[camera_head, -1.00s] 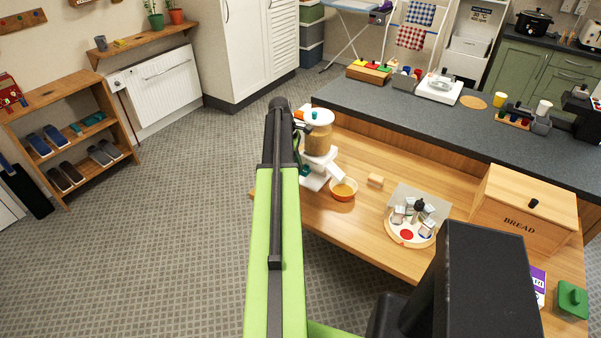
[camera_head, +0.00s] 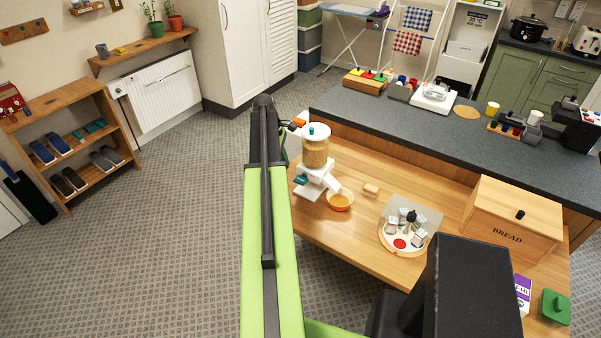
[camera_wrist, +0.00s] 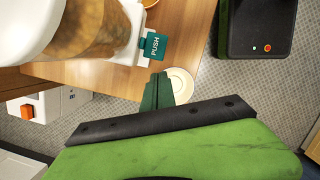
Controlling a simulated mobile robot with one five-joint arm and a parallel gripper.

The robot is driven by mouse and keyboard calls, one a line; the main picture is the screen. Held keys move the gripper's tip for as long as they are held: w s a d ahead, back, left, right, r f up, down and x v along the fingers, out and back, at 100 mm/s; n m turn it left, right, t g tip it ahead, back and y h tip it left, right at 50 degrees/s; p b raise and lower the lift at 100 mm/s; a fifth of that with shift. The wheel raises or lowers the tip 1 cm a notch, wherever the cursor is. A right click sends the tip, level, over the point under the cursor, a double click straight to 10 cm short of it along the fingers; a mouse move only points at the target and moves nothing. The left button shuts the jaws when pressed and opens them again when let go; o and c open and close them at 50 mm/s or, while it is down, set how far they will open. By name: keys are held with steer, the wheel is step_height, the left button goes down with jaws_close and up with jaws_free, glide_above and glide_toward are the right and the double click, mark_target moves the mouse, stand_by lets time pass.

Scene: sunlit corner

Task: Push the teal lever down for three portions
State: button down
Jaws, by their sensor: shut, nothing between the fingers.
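The dispenser (camera_head: 316,150) stands at the left end of the wooden table, with a clear hopper of tan grains and a teal knob on top. Its teal lever (camera_head: 300,179) sticks out low on the side near my arm. The wrist view shows the lever (camera_wrist: 155,45) up close, marked PUSH, beside the white body. My gripper (camera_wrist: 157,88) is shut and empty, its dark green fingers a little below the lever in that picture; I see no clear contact. In the head view the fingers are hidden by the arm. An orange bowl (camera_head: 340,201) sits under the spout.
On the table are a small wooden block (camera_head: 371,189), a round tray (camera_head: 390,243) of small items and a bread box (camera_head: 512,221). A grey counter (camera_head: 400,118) runs behind. A white box with an orange part (camera_wrist: 27,111) shows in the wrist view.

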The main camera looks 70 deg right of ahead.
steer(key=p+v, duration=0.9)
steer(key=v, duration=0.2)
steer(key=shift+w, duration=0.15)
